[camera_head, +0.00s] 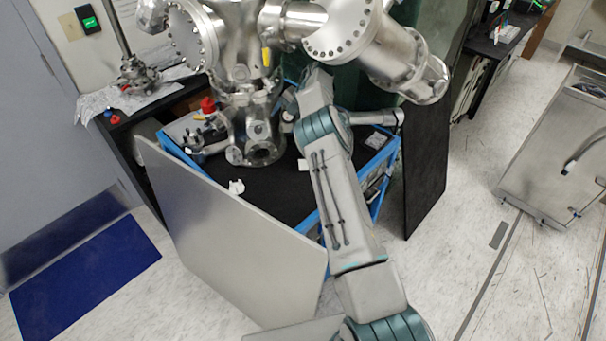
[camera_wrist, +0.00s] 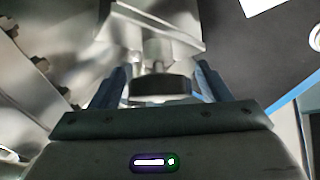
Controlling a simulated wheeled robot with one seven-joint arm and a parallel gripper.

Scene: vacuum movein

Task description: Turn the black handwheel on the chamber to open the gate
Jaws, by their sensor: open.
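The steel vacuum chamber (camera_head: 238,75) stands on a blue-framed bench with a dark top. In the wrist view, the black handwheel (camera_wrist: 162,88) sits between the two fingers of my gripper (camera_wrist: 161,78), on a metal stem below a steel block. My gripper is open, with one finger on each side of the wheel. I cannot tell whether either finger touches it. In the head view, my arm reaches up to the right side of the chamber; I cannot make out the gripper or the handwheel there.
The blue-framed bench (camera_head: 312,222) has a small white part (camera_head: 236,187) on its top. A large grey panel (camera_head: 220,235) stands before it and a black panel (camera_head: 427,165) to its right. A metal cart (camera_head: 550,150) stands at the right, with open floor (camera_head: 455,240) between.

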